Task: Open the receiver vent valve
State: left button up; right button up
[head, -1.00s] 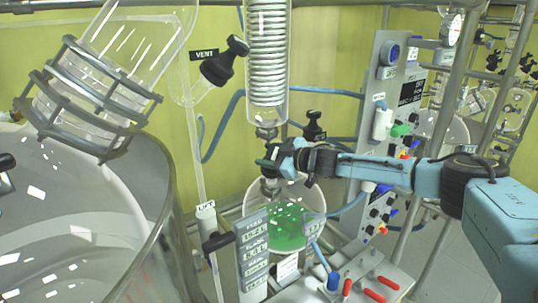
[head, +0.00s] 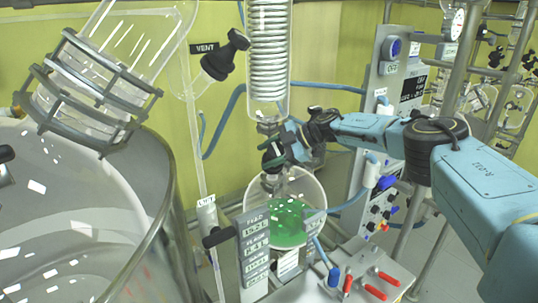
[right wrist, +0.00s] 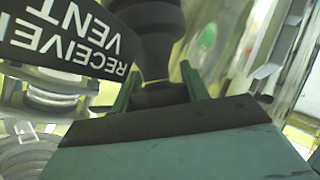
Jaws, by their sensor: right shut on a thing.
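The receiver vent valve shows in the right wrist view as a black knob (right wrist: 155,50) with a black tag (right wrist: 70,35) reading RECEIVER VENT beside it. My right gripper (right wrist: 160,90) is shut on this knob, with one green finger on each side of its narrow part. In the head view my right gripper (head: 272,158) is just below the coiled condenser, above the round receiver flask (head: 288,238) with green liquid. The black knob (head: 270,147) shows there, partly covered by the gripper. The left gripper is not in view.
The glass condenser (head: 267,60) hangs directly above. A black valve tagged VENT (head: 222,58) is at upper left. A large glass vessel (head: 160,215) fills the left.

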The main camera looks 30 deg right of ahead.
aim_at(281, 147)
jog(key=shift+s+n+g+b, duration=0.1)
jog(key=shift+n+g+b, duration=0.5)
jog(key=shift+n+g, duration=0.4)
jog(key=shift+a+g, duration=0.1)
jog(key=shift+g, duration=0.2)
jog(key=shift+f, duration=0.1)
jog(key=o, duration=1)
jog(key=shift+s+d+r, duration=0.2)
jog(key=shift+d+r, duration=0.1)
jog(key=shift+d, duration=0.15)
jog(key=b+v, duration=0.1)
jog(key=v, duration=0.5)
jog(key=shift+s+r+b, duration=0.1)
jog(key=shift+r+b, duration=0.1)
jog(key=shift+b, duration=0.15)
